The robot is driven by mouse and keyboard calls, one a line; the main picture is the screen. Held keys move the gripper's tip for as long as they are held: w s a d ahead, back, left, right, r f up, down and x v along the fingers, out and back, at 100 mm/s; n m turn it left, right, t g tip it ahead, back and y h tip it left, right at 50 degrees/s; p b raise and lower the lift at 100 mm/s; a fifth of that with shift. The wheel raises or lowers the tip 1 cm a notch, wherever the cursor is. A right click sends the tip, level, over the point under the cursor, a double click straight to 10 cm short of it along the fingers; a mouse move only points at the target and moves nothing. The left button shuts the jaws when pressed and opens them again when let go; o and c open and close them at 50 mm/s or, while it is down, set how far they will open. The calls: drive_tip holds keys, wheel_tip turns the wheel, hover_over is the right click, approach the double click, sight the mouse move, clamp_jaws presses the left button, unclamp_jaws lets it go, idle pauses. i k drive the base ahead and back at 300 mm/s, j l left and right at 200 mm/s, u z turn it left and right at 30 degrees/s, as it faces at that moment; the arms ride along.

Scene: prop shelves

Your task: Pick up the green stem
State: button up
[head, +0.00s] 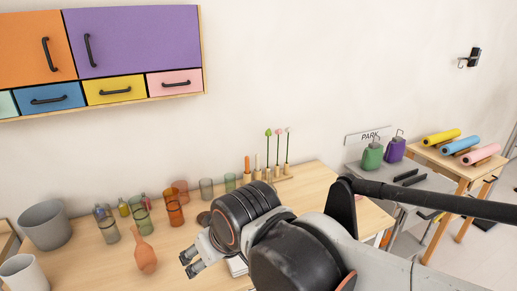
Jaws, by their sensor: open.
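A thin stem with a green top (268,133) stands upright in a small wooden holder at the back of the wooden table. To its right stand similar thin stems, one with a pink top (279,132) and one with a pale top (288,131). My gripper (189,263) is open and empty, its fingers pointing left above the front part of the table. It is in front of and left of the stems, well apart from them. My arm hides part of the table in front of the holder.
An orange vase (145,256) stands left of my gripper. Several tinted glasses stand behind it, including an orange one (175,213). Grey pots (45,226) are at far left. Coloured cabinets (130,40) hang above. Green (372,156) and purple bottles stand at right.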

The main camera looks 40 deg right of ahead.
sight(268, 132)
drive_tip(key=k+z, duration=0.1)
drive_tip(key=z, duration=0.25)
drive_tip(key=l+z, duration=0.1)
drive_tip(key=z, duration=0.25)
drive_tip(key=k+z, duration=0.1)
drive_tip(key=z, duration=0.25)
drive_tip(key=l, duration=0.1)
